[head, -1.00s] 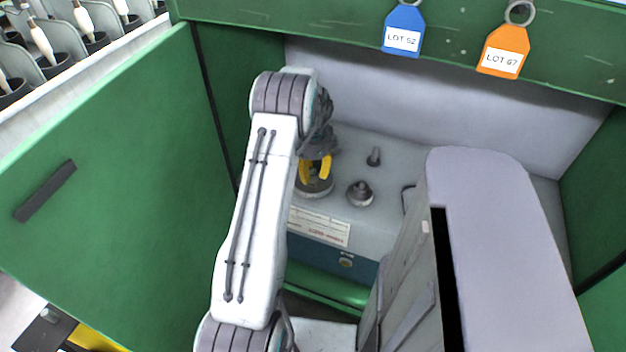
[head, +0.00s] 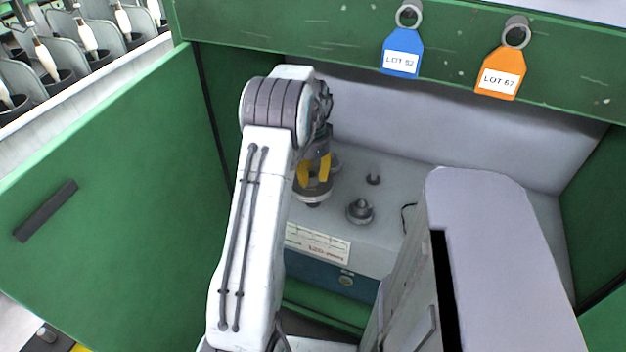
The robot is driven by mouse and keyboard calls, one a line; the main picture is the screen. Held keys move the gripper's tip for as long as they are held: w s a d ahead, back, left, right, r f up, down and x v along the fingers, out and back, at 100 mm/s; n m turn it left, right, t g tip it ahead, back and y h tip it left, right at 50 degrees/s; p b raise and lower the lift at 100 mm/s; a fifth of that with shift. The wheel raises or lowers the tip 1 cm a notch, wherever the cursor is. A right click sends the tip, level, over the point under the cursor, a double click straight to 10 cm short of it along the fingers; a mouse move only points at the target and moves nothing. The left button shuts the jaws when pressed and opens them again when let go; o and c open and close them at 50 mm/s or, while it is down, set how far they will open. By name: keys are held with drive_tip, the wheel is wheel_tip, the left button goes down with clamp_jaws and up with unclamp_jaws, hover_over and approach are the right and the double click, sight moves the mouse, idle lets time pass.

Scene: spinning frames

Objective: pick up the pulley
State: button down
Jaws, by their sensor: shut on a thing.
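The pulley (head: 314,193) is a round grey disc with a dark, narrower underside, seen inside the green cabinet just right of my arm. My gripper (head: 314,171) has yellow fingers pointing down and is shut on the pulley from above. The pulley looks raised a little off the grey surface (head: 385,240), though the gap below it is hard to judge. My wrist and forearm hide part of the gripper and the pulley's left side.
A stepped grey metal part (head: 360,211) stands close right of the pulley, with a small dark peg (head: 373,179) behind it. A green door (head: 110,190) stands open at left. Blue (head: 402,54) and orange (head: 500,74) tags hang from the top beam.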

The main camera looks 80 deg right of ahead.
drive_tip(key=w+a+b, duration=0.2)
drive_tip(key=w+a, duration=0.2)
drive_tip(key=a, duration=1.2)
drive_tip(key=shift+a, duration=0.25)
drive_tip(key=shift+r, duration=0.1)
drive_tip(key=shift+r+p, duration=1.6)
drive_tip(key=shift+r, duration=0.45)
drive_tip(key=shift+d, duration=0.1)
